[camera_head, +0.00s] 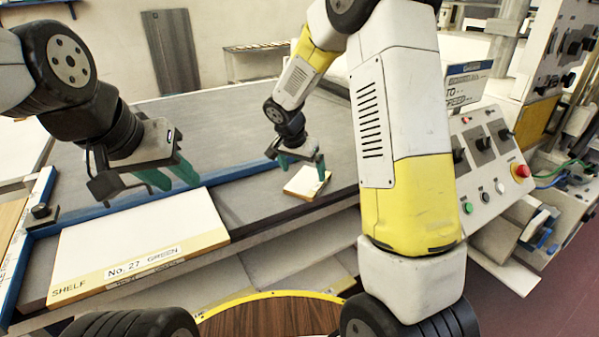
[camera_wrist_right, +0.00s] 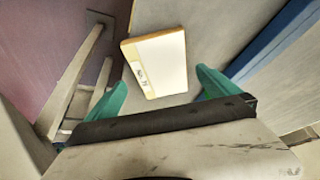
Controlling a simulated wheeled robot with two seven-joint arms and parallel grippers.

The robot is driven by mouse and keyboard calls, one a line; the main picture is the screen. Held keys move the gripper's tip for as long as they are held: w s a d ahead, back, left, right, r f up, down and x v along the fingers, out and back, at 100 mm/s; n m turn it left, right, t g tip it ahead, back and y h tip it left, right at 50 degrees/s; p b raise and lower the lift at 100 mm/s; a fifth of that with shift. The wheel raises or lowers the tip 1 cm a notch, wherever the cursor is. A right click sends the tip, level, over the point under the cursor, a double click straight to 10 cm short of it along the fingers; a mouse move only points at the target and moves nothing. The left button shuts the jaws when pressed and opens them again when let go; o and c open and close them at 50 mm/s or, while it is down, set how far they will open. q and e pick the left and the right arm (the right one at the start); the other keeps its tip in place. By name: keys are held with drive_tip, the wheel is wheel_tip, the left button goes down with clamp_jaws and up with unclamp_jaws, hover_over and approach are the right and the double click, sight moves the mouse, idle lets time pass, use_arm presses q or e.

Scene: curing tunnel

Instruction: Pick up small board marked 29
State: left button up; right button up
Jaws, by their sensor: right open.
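A small white board (camera_head: 306,184) with a tan edge lies flat near the front edge of the grey belt. In the right wrist view the same board (camera_wrist_right: 160,65) carries a small label, too blurred to read surely. My right gripper (camera_head: 302,168) is open and empty just above the board. Its green fingers (camera_wrist_right: 162,85) stand apart in the wrist view, with the board between and beyond them. My left gripper (camera_head: 172,175) has its green fingers apart and empty, above the large board labelled No. 27 GREEN (camera_head: 140,235).
A control panel (camera_head: 490,165) with buttons and a red stop knob stands at the right. The grey belt (camera_head: 215,125) behind is clear.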

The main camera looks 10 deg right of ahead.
sight(307, 181)
drive_tip(key=x, duration=0.5)
drive_tip(key=shift+w+d+f, duration=0.25)
drive_tip(key=shift+w, duration=0.2)
drive_tip(key=c, duration=1.2)
drive_tip(key=shift+o, duration=0.2)
drive_tip(key=shift+r, duration=0.15)
drive_tip(key=shift+r, duration=0.5)
wheel_tip(307, 181, up, 2)
drive_tip(key=shift+r, duration=0.15)
drive_tip(key=s+d, duration=0.1)
drive_tip(key=s, duration=0.4)
drive_tip(key=s+d+r, duration=0.1)
drive_tip(key=s, duration=0.4)
drive_tip(key=s+d, duration=0.2)
drive_tip(key=s, duration=0.3)
drive_tip(key=shift+s+r, duration=0.25)
drive_tip(key=shift+s, duration=0.05)
